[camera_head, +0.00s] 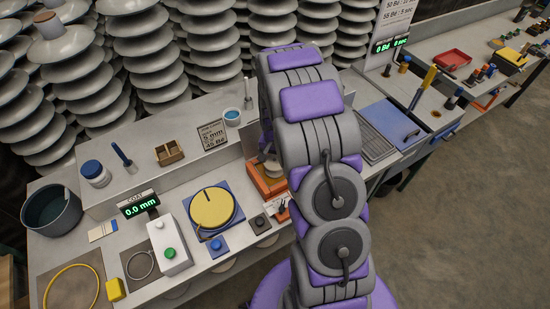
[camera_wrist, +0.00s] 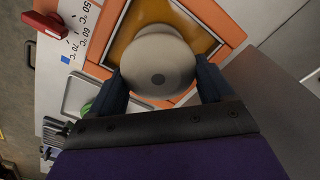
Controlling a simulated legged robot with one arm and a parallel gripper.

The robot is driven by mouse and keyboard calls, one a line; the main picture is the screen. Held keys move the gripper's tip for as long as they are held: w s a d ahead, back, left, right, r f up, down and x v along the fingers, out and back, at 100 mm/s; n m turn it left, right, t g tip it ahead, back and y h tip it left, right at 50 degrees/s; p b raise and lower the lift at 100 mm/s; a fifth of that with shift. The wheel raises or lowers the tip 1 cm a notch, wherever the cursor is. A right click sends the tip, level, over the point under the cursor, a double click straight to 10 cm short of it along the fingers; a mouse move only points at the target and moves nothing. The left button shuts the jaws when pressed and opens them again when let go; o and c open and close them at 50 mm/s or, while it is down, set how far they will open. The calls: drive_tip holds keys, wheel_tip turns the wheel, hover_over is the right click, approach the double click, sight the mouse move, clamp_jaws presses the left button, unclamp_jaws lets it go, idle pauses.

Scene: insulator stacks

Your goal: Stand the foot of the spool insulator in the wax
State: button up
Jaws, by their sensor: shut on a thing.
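The insulator is over the amber wax (camera_wrist: 142,16) inside the orange-rimmed bath (camera_wrist: 232,28). Its foot is hidden below its body, so I cannot tell whether it touches the wax. In the head view the orange bath (camera_head: 262,190) shows left of my arm, with part of the pale insulator (camera_head: 271,167) above it; my gripper is mostly hidden there.
A temperature scale (camera_wrist: 77,35) and a red piece (camera_wrist: 45,24) lie beside the bath. A yellow disc (camera_head: 210,208) on a blue plate, a white box (camera_head: 170,245) and a grey pot (camera_head: 52,208) stand on the bench. Insulator stacks (camera_head: 150,55) rise behind.

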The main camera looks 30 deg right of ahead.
drive_tip(key=shift+r+p, duration=1.6)
drive_tip(key=shift+r, duration=2.95)
drive_tip(key=shift+f, duration=0.1)
